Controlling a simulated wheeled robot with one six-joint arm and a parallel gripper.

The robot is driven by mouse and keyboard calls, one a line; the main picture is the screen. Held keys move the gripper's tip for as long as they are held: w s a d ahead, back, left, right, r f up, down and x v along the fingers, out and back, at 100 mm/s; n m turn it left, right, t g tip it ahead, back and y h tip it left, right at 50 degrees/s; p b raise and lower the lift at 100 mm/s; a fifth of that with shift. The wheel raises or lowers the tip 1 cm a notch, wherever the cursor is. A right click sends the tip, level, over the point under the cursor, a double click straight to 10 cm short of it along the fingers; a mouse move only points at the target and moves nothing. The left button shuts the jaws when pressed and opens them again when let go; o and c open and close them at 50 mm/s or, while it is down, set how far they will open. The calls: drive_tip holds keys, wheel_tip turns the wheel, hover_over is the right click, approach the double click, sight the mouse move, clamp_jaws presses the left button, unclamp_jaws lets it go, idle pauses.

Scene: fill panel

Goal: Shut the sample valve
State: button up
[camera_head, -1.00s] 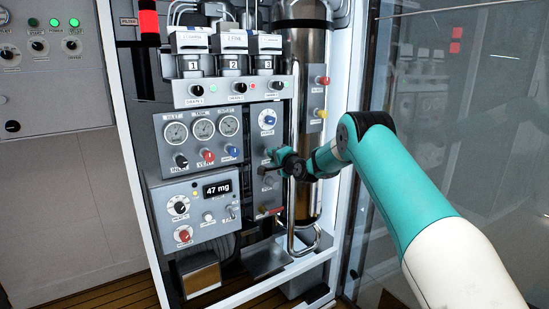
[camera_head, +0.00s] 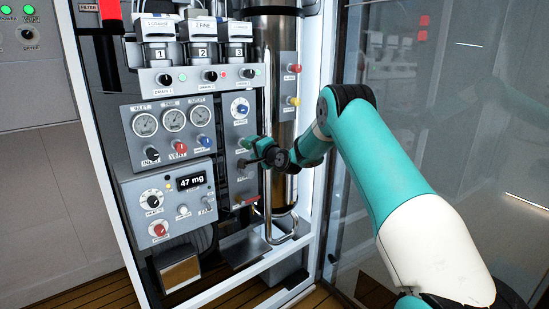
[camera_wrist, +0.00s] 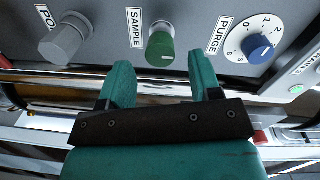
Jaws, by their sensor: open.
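The sample valve is a green knob (camera_wrist: 160,48) beside a SAMPLE label (camera_wrist: 135,30) on the grey panel in the wrist view. My gripper (camera_wrist: 159,72) is open, with its two teal fingers apart. The knob shows between and just beyond the fingertips, and nothing is held. In the head view my gripper (camera_head: 254,148) is at the narrow valve panel, below the purge dial (camera_head: 240,108). There it covers the place around the sample knob, so I cannot tell the knob clearly from the fingers.
The blue purge knob (camera_wrist: 259,47) is right of the sample knob, and a grey knob (camera_wrist: 64,44) is left of it. A vertical metal handrail (camera_head: 268,95) and a steel cylinder (camera_head: 273,60) stand close to the gripper. A red-handled valve (camera_head: 246,202) is below.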

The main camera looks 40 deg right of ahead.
drive_tip(key=s+b, duration=0.2)
drive_tip(key=s, duration=1.2)
drive_tip(key=shift+d+r, duration=0.3)
drive_tip(key=shift+r, duration=0.05)
drive_tip(key=shift+w+a, duration=0.1)
